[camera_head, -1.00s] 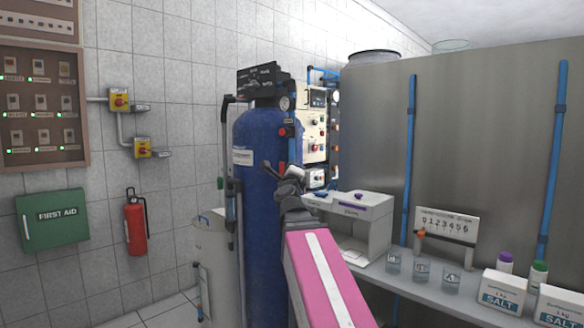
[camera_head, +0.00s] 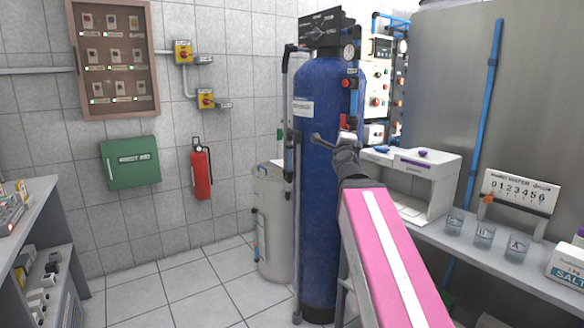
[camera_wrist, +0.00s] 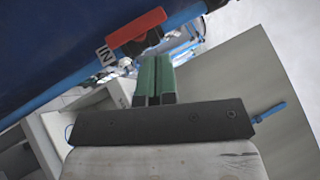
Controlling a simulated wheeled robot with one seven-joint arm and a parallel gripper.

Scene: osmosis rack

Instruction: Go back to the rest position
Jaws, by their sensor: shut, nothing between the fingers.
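My gripper (camera_head: 335,142) is raised at the end of my pink arm, in front of the right side of the tall blue tank (camera_head: 318,190) in the head view. In the wrist view its two green fingers (camera_wrist: 154,80) are together with nothing between them. A red valve handle (camera_wrist: 136,27) on a blue pipe, beside a label reading IN, shows just beyond the fingertips. The fingers look apart from it, though the exact gap cannot be told. The gripper and arm hide part of the tank and its piping.
A bench (camera_head: 500,258) with a white box-shaped unit (camera_head: 425,200), several beakers and a salt box stands at right. A pale round container (camera_head: 270,235) stands left of the tank. A shelf unit (camera_head: 40,235) is at far left. The tiled floor (camera_head: 170,290) between is clear.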

